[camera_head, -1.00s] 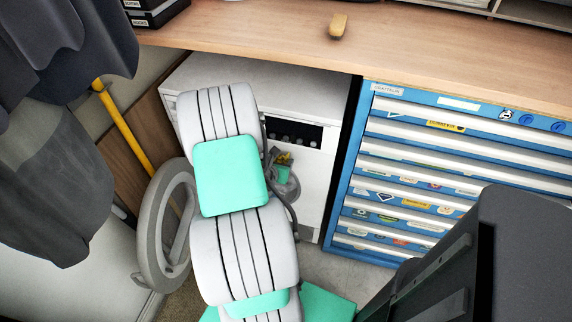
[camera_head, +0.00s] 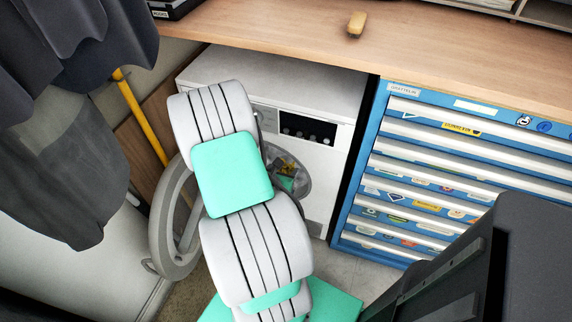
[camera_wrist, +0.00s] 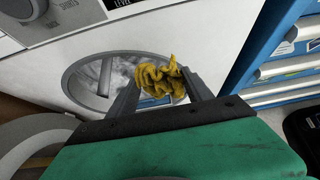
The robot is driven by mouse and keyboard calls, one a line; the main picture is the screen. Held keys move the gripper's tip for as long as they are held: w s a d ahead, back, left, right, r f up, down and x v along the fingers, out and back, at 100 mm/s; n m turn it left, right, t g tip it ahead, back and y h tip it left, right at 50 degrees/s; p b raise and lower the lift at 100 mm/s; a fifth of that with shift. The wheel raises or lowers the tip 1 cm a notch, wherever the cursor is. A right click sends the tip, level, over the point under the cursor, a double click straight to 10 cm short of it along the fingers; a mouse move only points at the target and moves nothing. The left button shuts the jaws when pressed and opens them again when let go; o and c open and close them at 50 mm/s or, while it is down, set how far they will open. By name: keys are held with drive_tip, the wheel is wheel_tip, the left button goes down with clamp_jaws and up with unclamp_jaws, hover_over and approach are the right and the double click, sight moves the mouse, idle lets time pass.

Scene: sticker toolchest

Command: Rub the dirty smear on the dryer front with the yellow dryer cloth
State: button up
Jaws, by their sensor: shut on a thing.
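The yellow dryer cloth (camera_wrist: 160,80) is bunched between the two fingers of my gripper (camera_wrist: 162,88) in the wrist view. The gripper is shut on it and holds it in front of the dryer's open round drum mouth (camera_wrist: 88,82). The white dryer (camera_head: 335,92) stands under the worktop in the head view, its grey round door (camera_head: 160,235) swung open to the left. My arm covers much of its front. I cannot make out a smear on the visible front. I cannot tell whether the cloth touches the dryer.
A blue tool chest (camera_head: 372,160) with stickered drawers stands close on the dryer's right. A wooden worktop (camera_head: 280,45) runs above both, with a small tan block (camera_head: 356,23) on it. Dark clothes (camera_head: 75,150) and a yellow pole (camera_head: 140,118) are at the left.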

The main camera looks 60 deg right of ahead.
drive_tip(key=shift+s+a, duration=0.15)
drive_tip(key=shift+a, duration=0.6)
drive_tip(key=shift+s+a, duration=0.1)
drive_tip(key=shift+a, duration=0.6)
